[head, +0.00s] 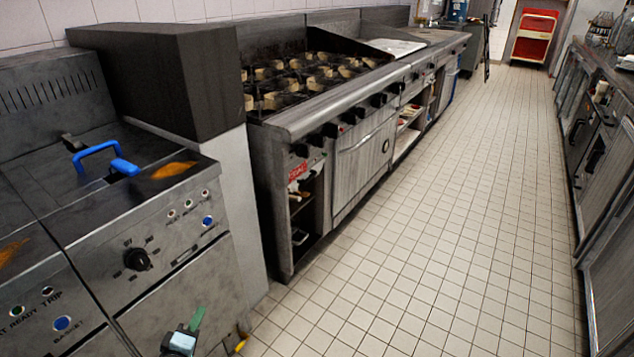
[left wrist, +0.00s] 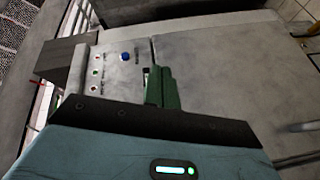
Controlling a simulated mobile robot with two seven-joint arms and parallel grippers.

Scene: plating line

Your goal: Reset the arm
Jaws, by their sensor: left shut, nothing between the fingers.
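My left gripper (head: 196,319) shows at the bottom of the head view, low in front of the fryer unit's lower panel. Its green fingers are together with nothing between them. In the left wrist view the closed fingers (left wrist: 161,88) point toward a grey metal panel (left wrist: 215,75) with small lights and a blue button (left wrist: 126,56). I cannot tell whether they touch the panel. My right gripper is in neither view.
The fryer (head: 130,205) with blue handles (head: 95,150) stands at the left. A stove range (head: 300,85) runs along the wall beyond it. Counters (head: 600,130) line the right side. The tiled floor (head: 430,220) between is clear. A red cart (head: 535,37) stands at the far end.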

